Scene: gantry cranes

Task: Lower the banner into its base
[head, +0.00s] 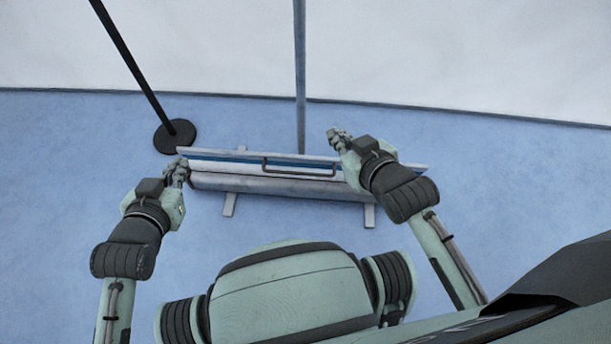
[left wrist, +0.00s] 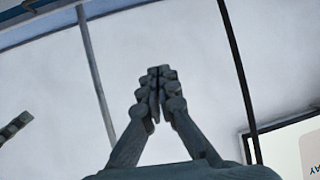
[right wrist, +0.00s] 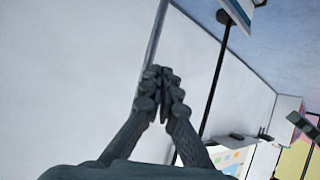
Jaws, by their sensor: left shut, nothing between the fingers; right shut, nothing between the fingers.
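The banner base (head: 270,187) is a long silver case on feet on the blue floor in the head view. Just above it, close to the case, lies the banner's top rail (head: 225,153); a narrow blue and white strip of banner (head: 228,161) shows between them. A dark handle (head: 300,173) shows along the front. My left gripper (head: 181,164) is shut and empty by the left end of the rail. My right gripper (head: 337,137) is shut and empty, over or just behind the rail right of the middle. Whether either touches the rail I cannot tell. Both wrist views show closed fingertips (left wrist: 158,72) (right wrist: 158,72).
A grey support pole (head: 300,70) rises behind the base. A black post (head: 130,60) on a round foot (head: 174,136) stands at the back left, close to the base's left end. A white wall (head: 440,50) is behind. The blue floor in front is clear.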

